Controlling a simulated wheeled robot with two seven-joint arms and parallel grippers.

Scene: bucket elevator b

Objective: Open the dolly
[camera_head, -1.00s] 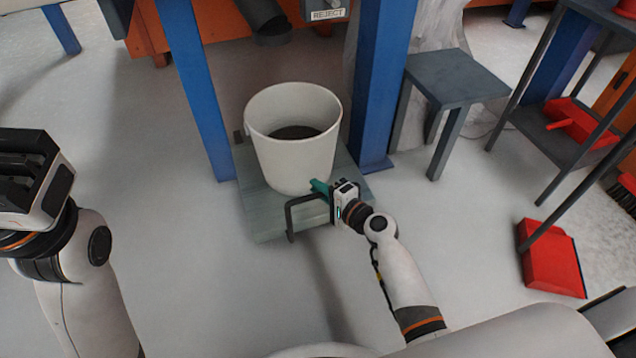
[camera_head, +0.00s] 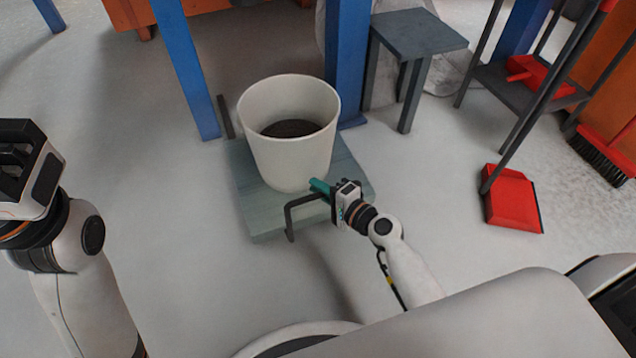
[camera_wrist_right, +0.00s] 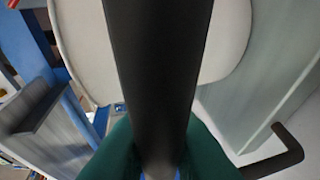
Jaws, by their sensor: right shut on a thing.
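The dolly (camera_head: 262,218) is a low grey-green platform on the floor, with a dark bar handle (camera_head: 290,224) at its near edge. A white bucket (camera_head: 285,165) with dark contents stands upright on it. My right gripper (camera_head: 321,188), with teal fingers, is shut on the right part of the handle. In the right wrist view the dark handle bar (camera_wrist_right: 158,70) runs between the teal fingers (camera_wrist_right: 160,158), with the bucket (camera_wrist_right: 85,50) and dolly deck (camera_wrist_right: 262,75) behind. My left gripper (camera_head: 22,165) is raised at the left edge, away from the dolly; its jaw opening is unclear.
Blue posts (camera_head: 186,75) and (camera_head: 347,65) stand behind the dolly. A grey stool (camera_head: 420,35) is at the back right. A red dustpan (camera_head: 513,200) lies on the floor at right, near a dark shelf frame (camera_head: 520,95). Floor left of the dolly is clear.

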